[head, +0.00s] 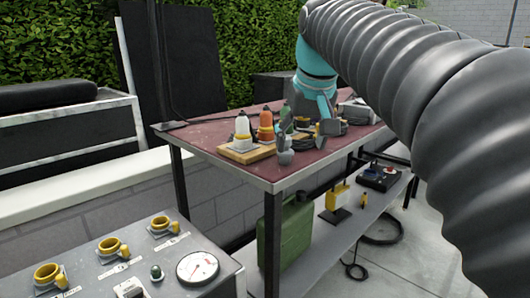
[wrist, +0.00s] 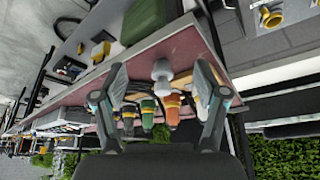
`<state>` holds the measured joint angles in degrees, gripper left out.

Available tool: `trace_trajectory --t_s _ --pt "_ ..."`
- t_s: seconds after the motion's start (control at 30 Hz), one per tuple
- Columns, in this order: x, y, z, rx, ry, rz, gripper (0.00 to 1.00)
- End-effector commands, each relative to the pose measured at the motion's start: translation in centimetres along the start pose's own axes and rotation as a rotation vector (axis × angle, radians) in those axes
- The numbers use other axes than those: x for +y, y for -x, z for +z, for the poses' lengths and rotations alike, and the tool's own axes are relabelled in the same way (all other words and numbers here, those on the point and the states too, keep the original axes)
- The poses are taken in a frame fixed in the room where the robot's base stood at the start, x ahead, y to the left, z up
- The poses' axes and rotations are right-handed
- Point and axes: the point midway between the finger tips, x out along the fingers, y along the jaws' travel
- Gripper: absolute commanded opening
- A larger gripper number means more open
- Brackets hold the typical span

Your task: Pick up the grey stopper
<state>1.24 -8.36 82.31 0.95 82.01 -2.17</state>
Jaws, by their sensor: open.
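The grey stopper (head: 285,158) is a small knobbed piece near the front edge of the red-topped table. In the wrist view the grey stopper (wrist: 162,73) appears between my two spread fingers, near the table edge. My gripper (head: 303,136) is at the end of the teal wrist, low over the table and just beside the stopper. In the wrist view my gripper (wrist: 160,68) is open, with one finger on each side. I cannot tell whether a finger touches the stopper.
A white bottle (head: 242,130) and an orange bottle (head: 266,124) stand close by on a wooden board (head: 236,156). A green bottle (wrist: 147,108) shows between my fingers. Below are a green jerrycan (head: 284,235) and a lower shelf (head: 318,238). A gauge panel (head: 150,280) is at front left.

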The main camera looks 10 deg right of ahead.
Motion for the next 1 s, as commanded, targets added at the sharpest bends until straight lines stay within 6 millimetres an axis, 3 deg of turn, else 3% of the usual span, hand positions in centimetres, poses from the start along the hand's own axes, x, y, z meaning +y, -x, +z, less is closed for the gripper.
trace_trajectory --t_s 0.03,0.2,0.47,1.0 --pt "0.1 0.7 -2.1 -0.004 0.002 -0.001 0.72" --pt "0.2 2.4 -6.4 -0.018 0.009 -0.004 0.72" --pt "0.3 3.2 -9.0 -0.028 0.014 -0.006 0.72" --pt "0.1 -4.6 -8.8 -0.029 0.016 -0.006 0.72"
